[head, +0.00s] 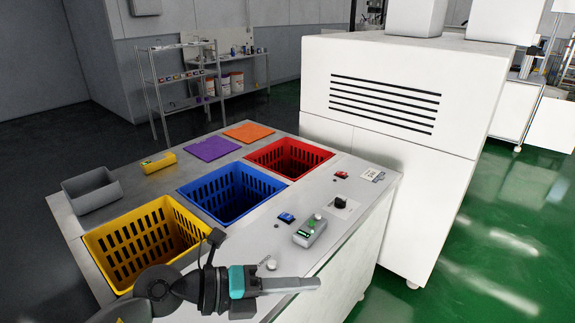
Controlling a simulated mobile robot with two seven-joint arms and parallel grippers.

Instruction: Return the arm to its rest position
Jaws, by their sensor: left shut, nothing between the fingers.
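My left gripper (300,285) comes in from the lower left with its arm. It points to the right and is shut and empty, in front of the near part of the worktop (255,250). Its arm overlaps the near corner of the yellow basket (142,240). I cannot tell how high the gripper is above the surface. My right gripper is not in view.
A blue basket (230,192) and a red basket (289,157) sit in the worktop. A grey bin (92,192), a yellow device (158,162), purple (212,148) and orange (249,132) mats lie behind. A handheld device (310,231) lies near the gripper. A white cabinet (385,110) stands right.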

